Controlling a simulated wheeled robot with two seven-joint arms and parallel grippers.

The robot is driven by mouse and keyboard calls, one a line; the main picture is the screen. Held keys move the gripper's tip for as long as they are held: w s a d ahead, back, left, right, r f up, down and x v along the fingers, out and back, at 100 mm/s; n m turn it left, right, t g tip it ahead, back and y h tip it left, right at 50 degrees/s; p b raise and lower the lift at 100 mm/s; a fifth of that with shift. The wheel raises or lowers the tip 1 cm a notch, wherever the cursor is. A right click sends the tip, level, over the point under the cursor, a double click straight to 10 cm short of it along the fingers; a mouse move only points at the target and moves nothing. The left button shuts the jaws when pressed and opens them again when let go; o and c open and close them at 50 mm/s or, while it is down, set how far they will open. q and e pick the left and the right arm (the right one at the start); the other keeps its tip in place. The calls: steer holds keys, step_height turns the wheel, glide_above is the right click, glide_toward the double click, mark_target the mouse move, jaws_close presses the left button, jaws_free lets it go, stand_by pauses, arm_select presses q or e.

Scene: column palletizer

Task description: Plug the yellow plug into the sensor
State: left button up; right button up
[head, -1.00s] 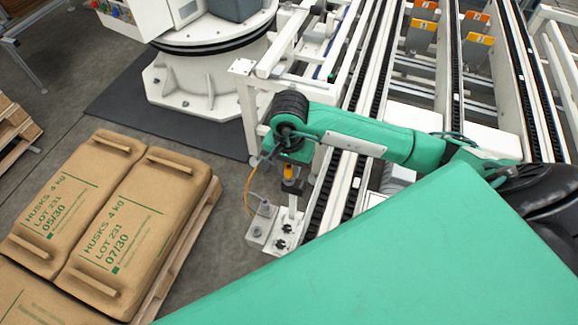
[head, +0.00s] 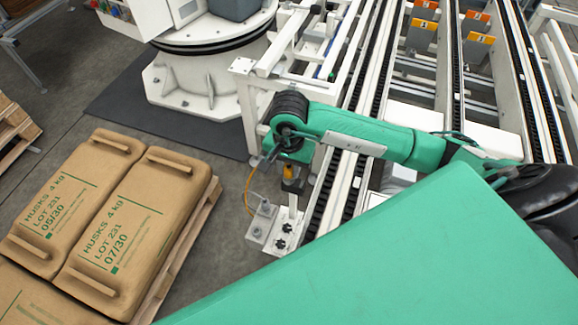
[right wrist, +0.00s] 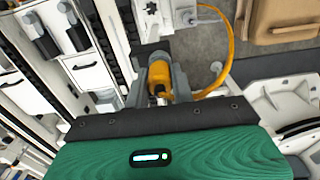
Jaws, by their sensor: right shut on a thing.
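My right gripper (head: 292,187) points down beside the conveyor frame. Its grey fingers (right wrist: 162,84) are shut on the yellow plug (right wrist: 159,78). The plug also shows as a small yellow patch in the head view (head: 289,172). An orange cable (right wrist: 228,62) loops from the plug to a fitting on a pale bracket plate (right wrist: 165,15). In the right wrist view a grey rounded part lies just beyond the plug; I cannot tell whether it is the sensor or whether the plug touches it. My left gripper is not in view.
A white bracket with bolts (head: 278,237) and a thin upright post (head: 293,207) stand just below the gripper. Conveyor rails (head: 375,75) run behind the arm. Brown sacks (head: 135,215) lie on a pallet at left. Bare floor (head: 228,215) lies between.

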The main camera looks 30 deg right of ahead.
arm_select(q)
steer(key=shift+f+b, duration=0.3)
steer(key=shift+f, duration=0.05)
arm_select(e)
steer(key=shift+f, duration=0.3)
